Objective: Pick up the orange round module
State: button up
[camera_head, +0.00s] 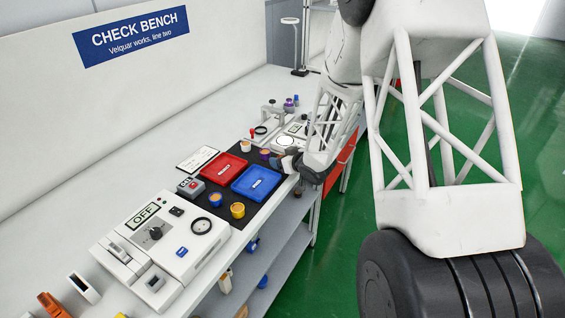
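A smaller orange piece (245,146) is at the mat's far end, above the red tray. I cannot tell its exact shape. My gripper (283,163) is low over the mat's right side, by the blue tray's upper right corner and apart from the orange-yellow module. Its fingers are small, dark and partly hidden by my wrist, so I cannot see their opening or anything between them.
A red tray (207,172) and a blue tray (237,188) lie on the mat. A grey box with a red button (190,187) is left of them. A white tester marked OFF (182,262) stands nearer. Purple pieces stand beyond.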

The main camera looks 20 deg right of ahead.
jog(key=c, duration=1)
jog(key=shift+r, duration=0.15)
jog(key=shift+r, duration=0.4)
notch_tip(320, 180, up, 3)
jog(key=shift+f, duration=0.1)
jog(key=s+r, duration=0.1)
jog(key=s, duration=1.5)
jog(key=shift+a, duration=0.4)
jog(key=shift+r, duration=0.1)
